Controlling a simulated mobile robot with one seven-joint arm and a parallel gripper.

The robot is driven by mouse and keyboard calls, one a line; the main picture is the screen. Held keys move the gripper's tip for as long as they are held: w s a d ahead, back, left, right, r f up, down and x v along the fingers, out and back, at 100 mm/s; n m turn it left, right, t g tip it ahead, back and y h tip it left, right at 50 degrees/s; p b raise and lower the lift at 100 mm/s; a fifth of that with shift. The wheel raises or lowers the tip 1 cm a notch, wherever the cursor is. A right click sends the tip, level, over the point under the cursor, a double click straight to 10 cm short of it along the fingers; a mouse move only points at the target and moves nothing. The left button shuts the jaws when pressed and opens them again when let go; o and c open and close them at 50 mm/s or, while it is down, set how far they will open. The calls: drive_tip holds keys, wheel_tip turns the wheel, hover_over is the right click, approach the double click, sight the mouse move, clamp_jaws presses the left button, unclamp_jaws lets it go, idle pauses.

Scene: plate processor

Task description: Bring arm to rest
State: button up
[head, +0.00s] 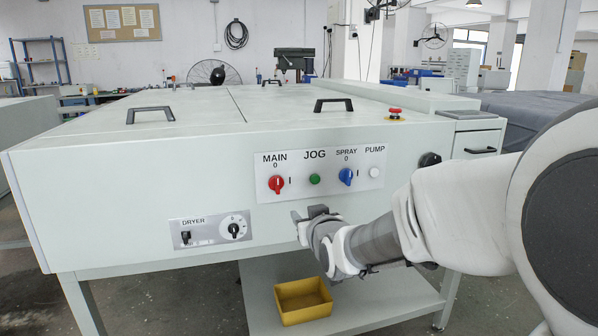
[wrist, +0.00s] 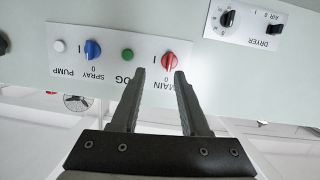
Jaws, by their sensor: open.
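My gripper (head: 308,214) is in front of the plate processor (head: 110,205), just below the control panel (head: 330,193). In the wrist view, which is upside down, my gripper (wrist: 160,75) is open and empty. The green JOG button (head: 315,179), blue SPRAY knob (head: 347,176) and white PUMP button (head: 374,173) show clear of the gripper.
A DRYER panel (head: 210,229) with a dial and switch is on the machine front at left. A yellow bin (head: 303,300) sits on the lower shelf (head: 262,284). A red emergency button (head: 395,112) is on the top right edge. Floor is free in front at left.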

drive_tip(key=s+d+f+m+g+h, duration=0.1)
drive_tip(key=s+d+g, duration=0.25)
drive_tip(key=s, duration=0.65)
drive_tip(key=s+d+f+m+g+h, duration=0.1)
drive_tip(key=s+d+g, duration=0.3)
drive_tip(key=s, duration=0.7)
drive_tip(key=s+d+f+m+g+h, duration=0.15)
drive_tip(key=s+d, duration=0.35)
drive_tip(key=s, duration=0.5)
wheel_tip(320, 180, up, 29)
drive_tip(key=p, duration=2.8)
drive_tip(key=shift+s+p, duration=0.3)
drive_tip(key=shift+s, duration=0.15)
